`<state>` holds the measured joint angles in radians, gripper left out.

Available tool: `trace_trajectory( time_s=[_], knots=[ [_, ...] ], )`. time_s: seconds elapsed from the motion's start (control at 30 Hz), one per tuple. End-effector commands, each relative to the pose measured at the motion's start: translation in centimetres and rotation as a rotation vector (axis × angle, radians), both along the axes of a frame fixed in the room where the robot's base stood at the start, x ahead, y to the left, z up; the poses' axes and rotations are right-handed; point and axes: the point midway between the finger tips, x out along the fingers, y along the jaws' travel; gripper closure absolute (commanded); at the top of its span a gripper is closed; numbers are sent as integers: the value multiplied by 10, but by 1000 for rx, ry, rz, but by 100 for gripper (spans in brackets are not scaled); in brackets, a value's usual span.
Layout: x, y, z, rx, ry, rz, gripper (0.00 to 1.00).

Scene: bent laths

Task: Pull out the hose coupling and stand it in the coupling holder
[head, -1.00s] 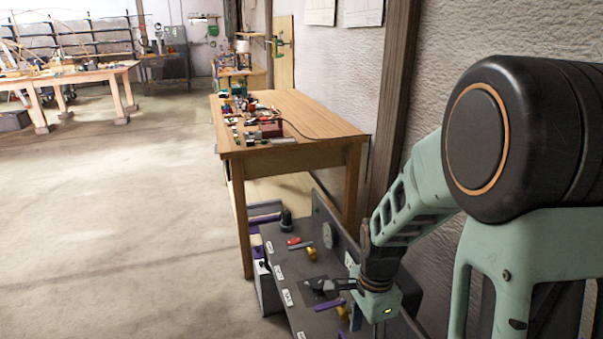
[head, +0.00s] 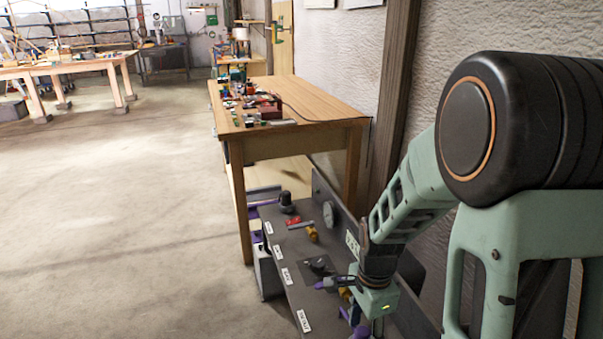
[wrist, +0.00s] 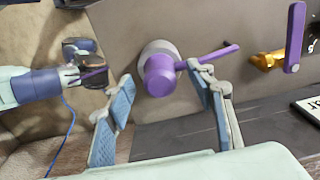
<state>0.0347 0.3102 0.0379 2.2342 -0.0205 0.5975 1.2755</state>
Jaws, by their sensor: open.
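A purple round fitting with a thin side lever (wrist: 161,76) sits in a pale round collar (wrist: 156,48) on the grey board; I take it to be the hose coupling. In the wrist view my gripper (wrist: 159,82) is open, one blue-padded finger on each side of it. The right finger is close to the lever; I cannot tell if they touch. In the head view my gripper (head: 374,322) points down over the board's near part, and its fingers are partly hidden. I cannot make out which fixture is the coupling holder.
A brass valve with a purple handle (wrist: 294,40) stands right of the fitting. The dark board (head: 281,247) carries several labels and a black knob (head: 287,201). A wooden bench (head: 305,100) stands behind; floor at left is clear.

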Motion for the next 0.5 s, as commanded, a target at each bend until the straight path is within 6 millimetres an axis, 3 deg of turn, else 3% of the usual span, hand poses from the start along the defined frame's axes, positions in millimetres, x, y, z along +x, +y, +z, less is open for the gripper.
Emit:
trace_trajectory(
  time_s=[0.03, 0.13, 0.5],
  knots=[
    [0, 0, -11, 0, 0, 1, 50],
    [0, 1, -17, 0, 0, 1, 50],
    [0, 0, -18, 0, 0, 1, 50]
  ],
)
